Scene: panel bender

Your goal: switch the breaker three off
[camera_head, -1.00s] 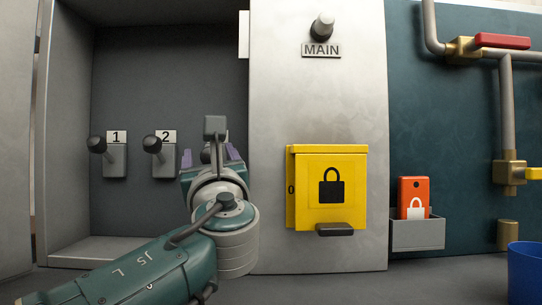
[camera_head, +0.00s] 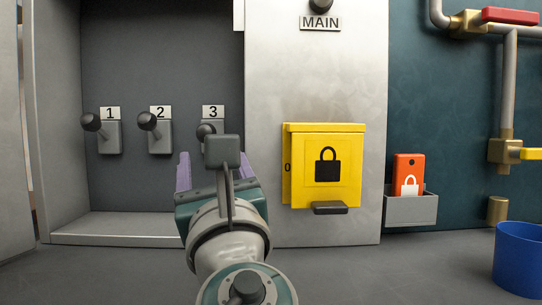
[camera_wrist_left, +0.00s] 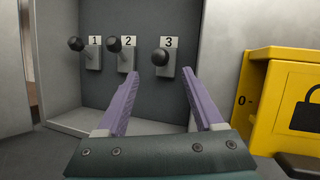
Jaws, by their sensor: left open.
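Breaker three is a dark lever with a round knob (camera_head: 206,131) on a grey base under the label 3 (camera_head: 213,112); my wrist partly covers its base in the head view. In the left wrist view its knob (camera_wrist_left: 160,57) sticks out toward me, between and beyond the fingers. My left gripper (camera_wrist_left: 165,98) has two purple fingers spread apart with nothing between them. In the head view the left gripper (camera_head: 213,172) is just below and in front of breaker three, apart from it as far as I can tell. My right gripper is not in view.
Breaker 1 (camera_head: 108,136) and breaker 2 (camera_head: 159,136) are left of breaker three in the recessed grey cabinet. A yellow lock box (camera_head: 325,165) stands close on the right. A red tag holder (camera_head: 408,174) and a blue bin (camera_head: 520,258) are farther right.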

